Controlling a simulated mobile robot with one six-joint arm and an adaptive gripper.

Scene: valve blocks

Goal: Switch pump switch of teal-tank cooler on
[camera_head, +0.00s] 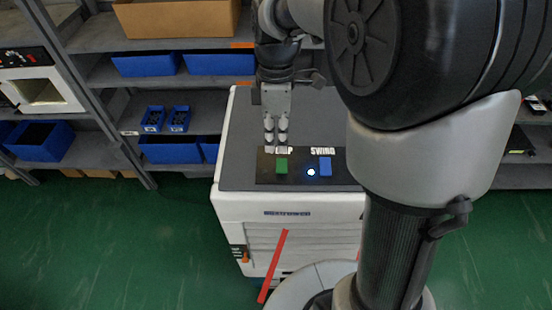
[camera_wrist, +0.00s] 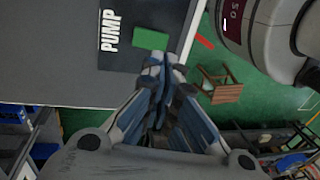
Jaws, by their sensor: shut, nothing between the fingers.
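The cooler is a white cabinet (camera_head: 285,208) with a dark grey top; no teal tank shows in either view. A black panel at its front edge carries a green switch (camera_head: 281,166) below a partly hidden label. The wrist view shows the green switch (camera_wrist: 150,38) beside the word PUMP (camera_wrist: 109,31). A blue switch (camera_head: 324,167) sits to its right, with a lit white-blue lamp (camera_head: 311,172) between them. My gripper (camera_head: 275,140) points down, shut and empty, just behind the green switch. In the wrist view its fingertips (camera_wrist: 163,60) appear close to the switch; contact cannot be told.
Grey shelves (camera_head: 100,71) with blue bins and a cardboard box (camera_head: 175,18) stand behind. A red bar (camera_head: 272,266) shows in front of the cabinet. The green floor (camera_head: 120,235) at left is clear. A brown wooden stool-like object (camera_wrist: 220,85) stands on the floor in the wrist view.

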